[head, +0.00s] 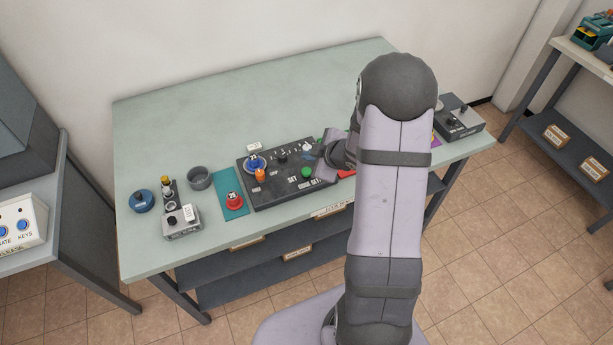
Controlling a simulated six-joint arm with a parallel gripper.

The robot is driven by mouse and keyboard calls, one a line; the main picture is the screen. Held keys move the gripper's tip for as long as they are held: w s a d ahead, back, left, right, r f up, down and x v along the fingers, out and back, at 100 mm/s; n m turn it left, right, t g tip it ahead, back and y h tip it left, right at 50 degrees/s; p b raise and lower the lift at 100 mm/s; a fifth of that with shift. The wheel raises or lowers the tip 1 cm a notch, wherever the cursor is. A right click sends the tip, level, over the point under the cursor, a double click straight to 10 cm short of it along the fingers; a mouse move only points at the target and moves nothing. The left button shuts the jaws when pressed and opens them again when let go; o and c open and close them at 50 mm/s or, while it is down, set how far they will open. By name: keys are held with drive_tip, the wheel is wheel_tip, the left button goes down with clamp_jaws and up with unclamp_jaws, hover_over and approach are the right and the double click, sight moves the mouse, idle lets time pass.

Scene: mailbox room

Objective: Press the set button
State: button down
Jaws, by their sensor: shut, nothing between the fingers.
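A dark control panel (272,193) lies on the green-topped table and carries several knobs and buttons. A green button (307,173) sits near its front right, with small white lettering beside it that seems to read SET. My gripper (322,170) is shut and empty over the right part of the panel, just right of the green button. Whether it touches the panel I cannot tell. My gripper and arm hide the panel's right end.
On the panel are a blue knob (255,162) and an orange knob (260,175). Left of it are a red button on a teal plate (236,214), a grey cup (200,178) and a grey switch box (181,224). Another dark box (459,121) stands right. The table's back is clear.

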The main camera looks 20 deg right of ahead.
sight(309, 173)
drive_tip(key=shift+f+b, duration=1)
drive_tip(key=shift+f, duration=0.65)
drive_tip(key=shift+f, duration=0.1)
idle(0.8)
drive_tip(key=shift+f+b, duration=0.3)
drive_tip(key=shift+f+b, duration=0.4)
drive_tip(key=shift+f, duration=0.1)
idle(0.8)
drive_tip(key=shift+r, duration=0.1)
idle(0.3)
drive_tip(key=shift+r+p, duration=0.85)
drive_tip(key=shift+p, duration=0.1)
wheel_tip(309, 173, up, 5)
drive_tip(key=p, duration=0.5)
idle(0.7)
